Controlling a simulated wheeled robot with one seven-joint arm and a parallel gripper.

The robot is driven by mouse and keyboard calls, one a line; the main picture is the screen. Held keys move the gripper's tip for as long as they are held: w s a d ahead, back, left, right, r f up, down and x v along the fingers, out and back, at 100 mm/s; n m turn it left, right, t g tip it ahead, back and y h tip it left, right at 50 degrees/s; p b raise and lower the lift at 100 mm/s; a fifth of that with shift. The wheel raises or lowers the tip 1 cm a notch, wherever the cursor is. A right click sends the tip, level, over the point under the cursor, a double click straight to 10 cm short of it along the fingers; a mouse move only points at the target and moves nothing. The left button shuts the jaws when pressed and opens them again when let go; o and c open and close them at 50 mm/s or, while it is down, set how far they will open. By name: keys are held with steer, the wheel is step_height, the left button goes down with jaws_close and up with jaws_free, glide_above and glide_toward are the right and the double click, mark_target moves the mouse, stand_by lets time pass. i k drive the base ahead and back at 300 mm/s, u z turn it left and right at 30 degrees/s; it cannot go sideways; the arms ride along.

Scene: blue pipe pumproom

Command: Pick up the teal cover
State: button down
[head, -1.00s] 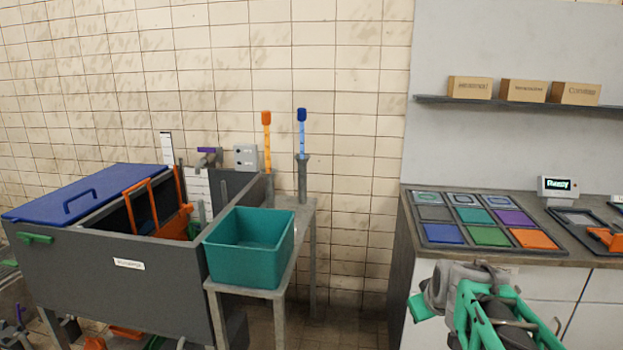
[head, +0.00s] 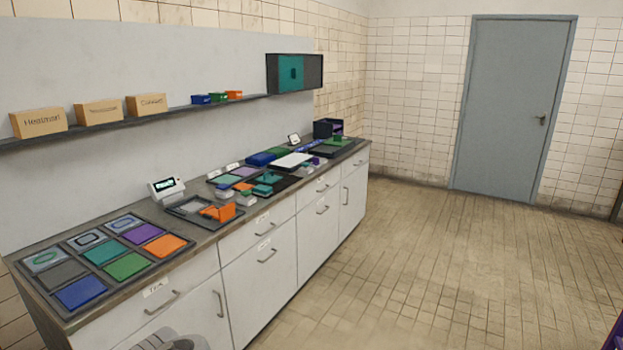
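Several teal things show, and I cannot tell for sure which is the teal cover. A teal panel (head: 291,73) with a dark mark sits at the front of a dark wall box (head: 313,73) at the shelf's far end. Small teal pieces (head: 267,178) lie on a dark mat in the middle of the counter. A flat teal square (head: 105,251) lies in the near tray of coloured squares. My gripper is not in view; only a grey part of my arm shows at the bottom left edge.
The long counter (head: 230,228) runs along the left wall with trays, an orange part (head: 218,211) and a small display (head: 166,187). Cardboard boxes (head: 98,111) stand on the shelf above. The tiled floor (head: 430,270) is clear towards the grey door (head: 514,110).

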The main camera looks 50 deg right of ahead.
mark_target(267, 178)
steer(key=z, duration=2.2)
steer(key=i, duration=4.95)
steer(key=u, duration=5)
